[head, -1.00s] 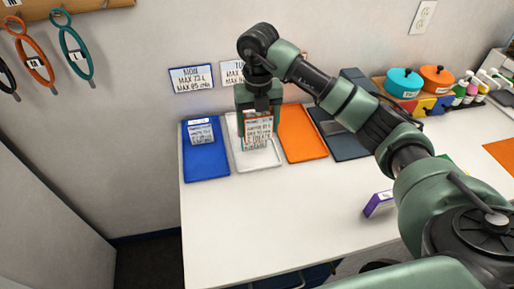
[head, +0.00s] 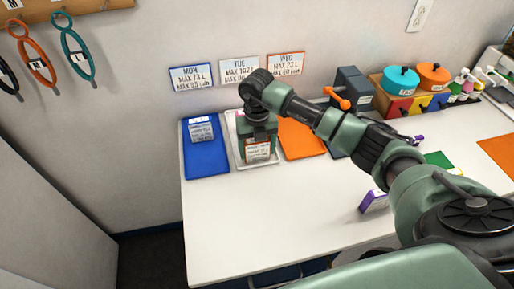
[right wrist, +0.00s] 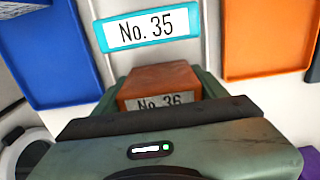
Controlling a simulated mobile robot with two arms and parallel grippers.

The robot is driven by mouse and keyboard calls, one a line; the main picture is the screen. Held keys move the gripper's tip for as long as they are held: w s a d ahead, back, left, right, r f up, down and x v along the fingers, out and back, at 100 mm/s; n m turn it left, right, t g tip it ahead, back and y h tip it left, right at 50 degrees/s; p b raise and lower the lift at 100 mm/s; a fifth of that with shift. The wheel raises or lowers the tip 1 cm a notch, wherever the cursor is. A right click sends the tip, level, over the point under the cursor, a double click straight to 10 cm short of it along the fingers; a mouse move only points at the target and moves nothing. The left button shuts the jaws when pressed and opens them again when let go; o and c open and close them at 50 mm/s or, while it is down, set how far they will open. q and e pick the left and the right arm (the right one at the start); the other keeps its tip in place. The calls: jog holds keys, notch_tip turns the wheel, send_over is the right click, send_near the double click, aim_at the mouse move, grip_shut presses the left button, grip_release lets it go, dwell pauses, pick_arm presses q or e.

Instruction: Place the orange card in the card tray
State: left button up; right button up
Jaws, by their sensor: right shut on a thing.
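The orange card (right wrist: 158,82), labelled No. 36, is between the fingers of my right gripper (head: 258,158). Its white printed face (head: 257,151) shows below the gripper in the head view. The gripper is shut on it, pointing down over the white tray (head: 241,160). I cannot tell whether the card's lower edge touches the tray. A teal-edged card marked No. 35 (right wrist: 148,27) shows just beyond the held card in the right wrist view. My left gripper is not in view.
A blue tray (head: 207,168) with a card (head: 201,130) lies left of the white one, an orange tray (head: 302,142) right. Wall signs hang behind. A purple item (head: 374,201) stands towards the front. Pots (head: 402,80) and bottles are at the back right.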

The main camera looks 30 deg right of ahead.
jog(key=o, duration=1.5)
jog(key=shift+f, duration=0.1)
jog(key=shift+r, duration=0.35)
notch_tip(320, 180, up, 10)
jog(key=b, duration=0.3)
jog(key=shift+r, duration=0.8)
